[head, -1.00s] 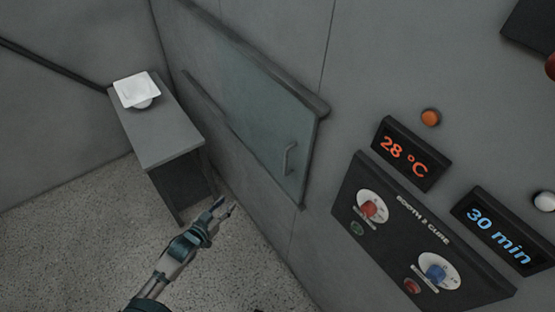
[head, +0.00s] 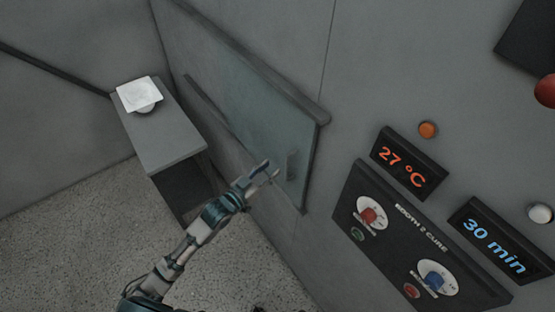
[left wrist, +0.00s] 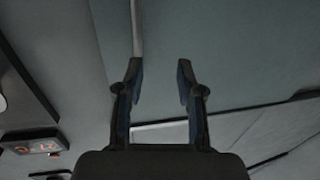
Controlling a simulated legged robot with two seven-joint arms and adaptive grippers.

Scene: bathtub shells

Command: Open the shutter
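The shutter (head: 235,110) is a greenish glass-like panel in the grey wall, set between an upper and a lower rail. Its upright handle (head: 291,166) is near the right end of the panel. My left gripper (head: 270,171) is just left of the handle in the head view, with its fingers pointing toward it. In the left wrist view the gripper (left wrist: 160,75) has its two fingers apart with nothing between them. A pale strip by the left finger there may be the handle; I cannot tell. My right gripper is not in view.
A grey side table (head: 170,135) with a white dish (head: 140,95) stands left of the shutter. A control panel (head: 410,245) with red and blue knobs is on the wall at the right, below displays reading 27 °C (head: 402,162) and 30 min (head: 495,240).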

